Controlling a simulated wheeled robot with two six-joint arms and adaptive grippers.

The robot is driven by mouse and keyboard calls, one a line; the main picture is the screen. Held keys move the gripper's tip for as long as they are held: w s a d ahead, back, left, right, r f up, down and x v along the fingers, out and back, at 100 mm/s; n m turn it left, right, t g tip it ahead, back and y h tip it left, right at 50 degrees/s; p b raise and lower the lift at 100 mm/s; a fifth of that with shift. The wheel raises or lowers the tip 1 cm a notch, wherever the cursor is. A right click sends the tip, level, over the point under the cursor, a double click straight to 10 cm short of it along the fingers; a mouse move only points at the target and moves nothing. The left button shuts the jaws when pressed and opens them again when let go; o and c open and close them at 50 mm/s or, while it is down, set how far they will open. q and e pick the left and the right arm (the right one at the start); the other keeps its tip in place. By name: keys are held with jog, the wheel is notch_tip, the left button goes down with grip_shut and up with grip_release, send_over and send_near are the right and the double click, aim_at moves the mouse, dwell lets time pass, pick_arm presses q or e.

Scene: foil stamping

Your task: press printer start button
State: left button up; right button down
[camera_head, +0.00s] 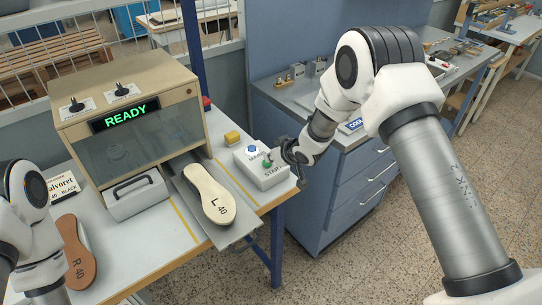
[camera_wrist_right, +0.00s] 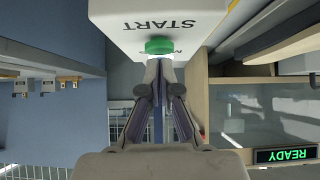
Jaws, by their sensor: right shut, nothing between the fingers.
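The printer (camera_head: 140,120) is a beige cabinet with a lit green READY display (camera_head: 125,114). To its right, a white control box (camera_head: 262,179) carries a green START button (camera_head: 267,162) and a blue button (camera_head: 251,149). My right gripper (camera_head: 274,157) is shut and empty, with its tips at the green button. In the right wrist view the green button (camera_wrist_right: 159,46) is directly in front of the shut fingertips (camera_wrist_right: 158,66); whether they touch it I cannot tell. My left arm shows at the left edge, but its gripper is out of view.
A cream insole marked L 40 (camera_head: 210,195) lies on the printer's extended tray (camera_head: 226,237). A brown insole marked R 40 (camera_head: 76,252) lies at the left. A blue cabinet (camera_head: 340,195) stands to the right.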

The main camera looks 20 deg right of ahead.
jog(key=shift+f, duration=0.35)
jog(key=shift+f, duration=0.1)
